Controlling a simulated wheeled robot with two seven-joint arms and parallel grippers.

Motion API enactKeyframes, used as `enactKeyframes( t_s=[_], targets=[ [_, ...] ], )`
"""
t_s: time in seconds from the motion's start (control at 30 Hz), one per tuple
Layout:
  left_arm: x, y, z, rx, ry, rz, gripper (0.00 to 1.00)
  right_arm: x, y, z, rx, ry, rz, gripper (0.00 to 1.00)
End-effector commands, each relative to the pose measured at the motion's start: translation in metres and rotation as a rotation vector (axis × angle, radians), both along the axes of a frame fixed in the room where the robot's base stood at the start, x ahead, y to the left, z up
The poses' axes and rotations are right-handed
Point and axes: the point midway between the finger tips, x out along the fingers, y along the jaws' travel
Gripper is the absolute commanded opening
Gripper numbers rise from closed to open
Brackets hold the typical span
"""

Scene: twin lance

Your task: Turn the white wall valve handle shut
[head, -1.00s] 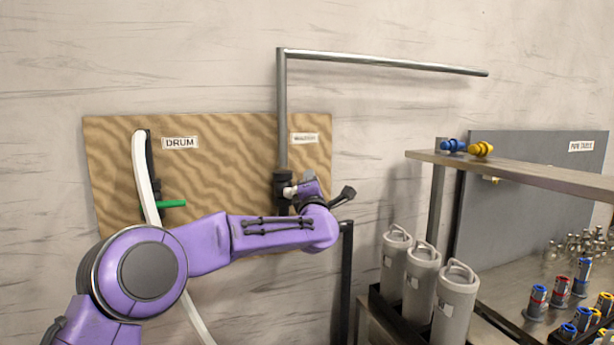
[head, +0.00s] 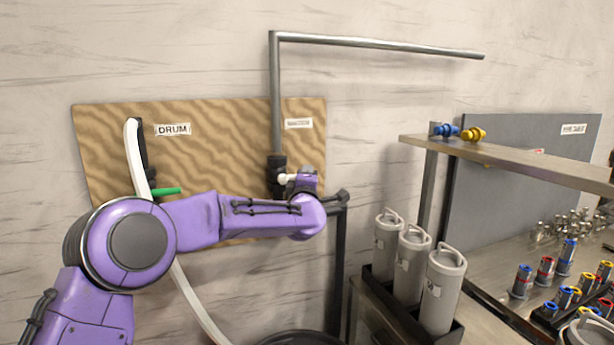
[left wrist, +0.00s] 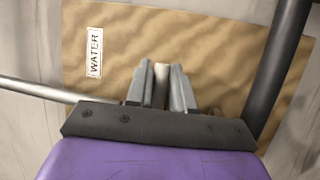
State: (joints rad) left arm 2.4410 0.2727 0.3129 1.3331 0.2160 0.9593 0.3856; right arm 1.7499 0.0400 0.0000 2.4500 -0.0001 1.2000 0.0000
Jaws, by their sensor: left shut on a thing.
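The white valve handle (head: 284,179) is at the black valve body (head: 276,170) under the grey pipe, on the wavy-grained wall board (head: 230,125). My left gripper (head: 299,182) reaches it from the right, and my wrist hides part of it. In the left wrist view, the two grey fingers (left wrist: 160,88) are closed on the pale handle (left wrist: 161,75), one on each side. How far the handle has turned is hard to tell. My right gripper is in neither view.
A green lever (head: 166,191) and a white hose (head: 134,160) are left, by the DRUM label (head: 173,129). A dark post (head: 336,260) stands below my wrist. Grey canisters (head: 388,235) and a shelf (head: 510,158) are right. Open wall lies between.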

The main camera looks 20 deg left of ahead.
Motion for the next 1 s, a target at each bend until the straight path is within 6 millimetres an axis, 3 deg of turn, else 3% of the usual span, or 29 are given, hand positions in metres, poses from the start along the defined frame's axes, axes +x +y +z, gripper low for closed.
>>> enactKeyframes(
  t_s=[0.2,0.23,0.3,0.67,1.0],
  targets=[
    [0.000,0.000,-0.002,0.003,0.005,-0.001,0.00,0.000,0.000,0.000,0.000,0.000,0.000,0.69],
    [0.000,0.000,-0.002,0.003,0.005,-0.001,0.25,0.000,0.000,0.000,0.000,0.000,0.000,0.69],
    [0.000,0.000,-0.002,0.003,0.005,-0.001,0.43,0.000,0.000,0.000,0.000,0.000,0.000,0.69],
    [-0.006,-0.003,-0.004,0.002,0.001,-0.003,0.43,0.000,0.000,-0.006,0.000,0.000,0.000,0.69],
    [-0.075,-0.030,-0.020,0.003,0.002,-0.002,0.43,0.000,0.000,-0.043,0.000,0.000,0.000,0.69]
  ],
)
